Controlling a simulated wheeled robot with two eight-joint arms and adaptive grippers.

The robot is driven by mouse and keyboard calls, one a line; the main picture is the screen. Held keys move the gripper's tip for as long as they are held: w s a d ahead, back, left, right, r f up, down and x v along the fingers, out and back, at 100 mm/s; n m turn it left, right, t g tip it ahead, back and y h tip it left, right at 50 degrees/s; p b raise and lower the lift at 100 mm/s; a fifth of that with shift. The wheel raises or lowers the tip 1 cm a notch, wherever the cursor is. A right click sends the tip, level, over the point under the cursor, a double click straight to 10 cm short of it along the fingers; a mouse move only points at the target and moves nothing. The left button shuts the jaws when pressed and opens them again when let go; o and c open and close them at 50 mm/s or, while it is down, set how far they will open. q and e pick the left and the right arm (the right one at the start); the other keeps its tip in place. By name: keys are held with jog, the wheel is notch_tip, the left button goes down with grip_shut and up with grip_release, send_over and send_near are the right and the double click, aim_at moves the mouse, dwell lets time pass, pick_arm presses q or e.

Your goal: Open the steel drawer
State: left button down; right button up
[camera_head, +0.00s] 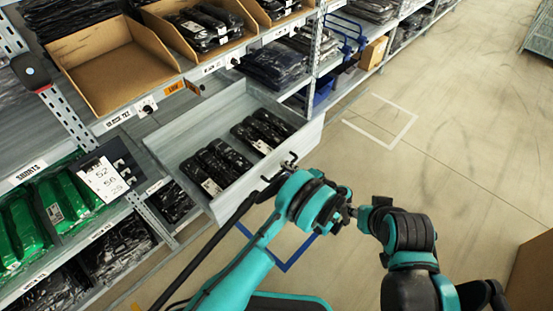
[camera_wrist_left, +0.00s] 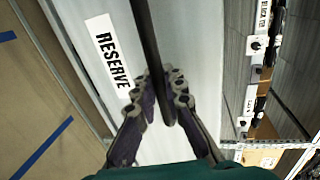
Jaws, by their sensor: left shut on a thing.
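The steel drawer (camera_head: 304,139) is pulled out of the shelf unit, and black packaged garments lie inside it. Its pale front with a RESERVE label (camera_wrist_left: 108,55) fills the middle of the left wrist view. A dark handle bar (camera_wrist_left: 147,35) runs along that front. My left gripper (camera_head: 286,168) is at the drawer front in the head view. In the left wrist view its fingers (camera_wrist_left: 165,95) are closed around the bar. My right arm shows at the lower right; its gripper end, near my left wrist, is too unclear to tell whether it is open.
Cardboard bins (camera_head: 118,70) stand on the shelf above the drawer. Green packages (camera_head: 22,228) and a clipboard (camera_head: 103,180) are at the left. A blue floor line (camera_head: 290,262) runs under my left arm. Open floor (camera_head: 460,140) lies to the right; a brown box (camera_head: 535,275) stands at the lower right.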

pick_arm(q)
jog(key=shift+f+v, duration=0.15)
jog(key=shift+v, duration=0.6)
jog(key=shift+f+v, duration=0.15)
jog(key=shift+v, duration=0.6)
jog(key=c, duration=1.6)
grip_release()
